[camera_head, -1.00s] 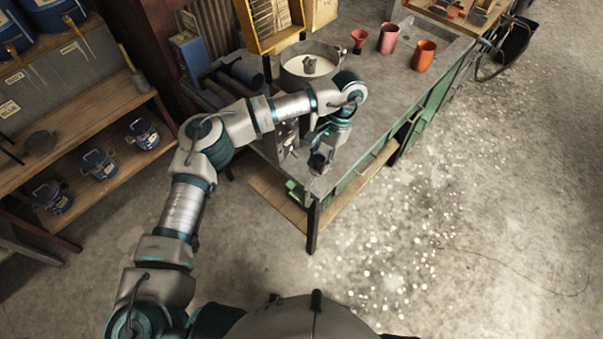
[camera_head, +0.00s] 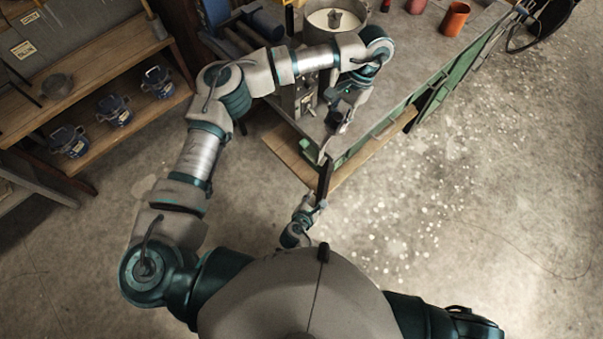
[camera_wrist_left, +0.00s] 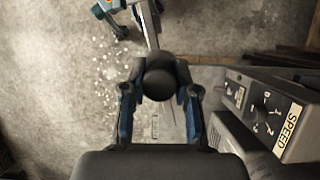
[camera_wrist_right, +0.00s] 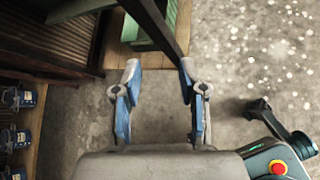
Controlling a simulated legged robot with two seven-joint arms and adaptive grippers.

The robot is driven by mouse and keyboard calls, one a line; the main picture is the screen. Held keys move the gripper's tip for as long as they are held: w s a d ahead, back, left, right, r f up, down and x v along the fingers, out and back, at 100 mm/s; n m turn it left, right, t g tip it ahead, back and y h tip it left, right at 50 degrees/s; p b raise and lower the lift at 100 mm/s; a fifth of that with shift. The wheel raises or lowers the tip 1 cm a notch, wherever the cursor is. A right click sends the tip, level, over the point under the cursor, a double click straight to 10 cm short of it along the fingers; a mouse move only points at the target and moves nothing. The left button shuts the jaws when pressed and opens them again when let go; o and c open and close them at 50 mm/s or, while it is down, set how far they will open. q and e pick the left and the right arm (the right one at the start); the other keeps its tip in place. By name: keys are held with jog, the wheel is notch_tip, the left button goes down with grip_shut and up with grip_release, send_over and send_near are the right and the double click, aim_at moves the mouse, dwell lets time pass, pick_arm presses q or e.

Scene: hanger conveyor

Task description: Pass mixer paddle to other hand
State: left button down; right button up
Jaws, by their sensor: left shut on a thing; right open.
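My left gripper (camera_head: 340,118) is over the near corner of the bench and shut on the mixer paddle.
The bench (camera_head: 405,95) holds a bowl (camera_head: 335,22) and an orange cup (camera_head: 455,18). A shelf with blue pots (camera_head: 115,110) is at left.

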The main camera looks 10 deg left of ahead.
jog(key=a+r+n+t+h, duration=0.1)
jog(key=a+r+n+t, duration=0.25)
jog(key=r, duration=1.35)
pick_arm(q)
jog(key=shift+a, duration=0.1)
pick_arm(e)
jog(key=t+h, duration=0.3)
send_near(325, 141)
jog(key=x, duration=0.3)
jog(key=f+x, duration=0.1)
jog(key=x, duration=0.6)
jog(key=shift+w+f, duration=0.35)
jog(key=shift+w, duration=0.1)
grip_shut()
pick_arm(q)
jog(key=c, duration=0.8)
grip_release()
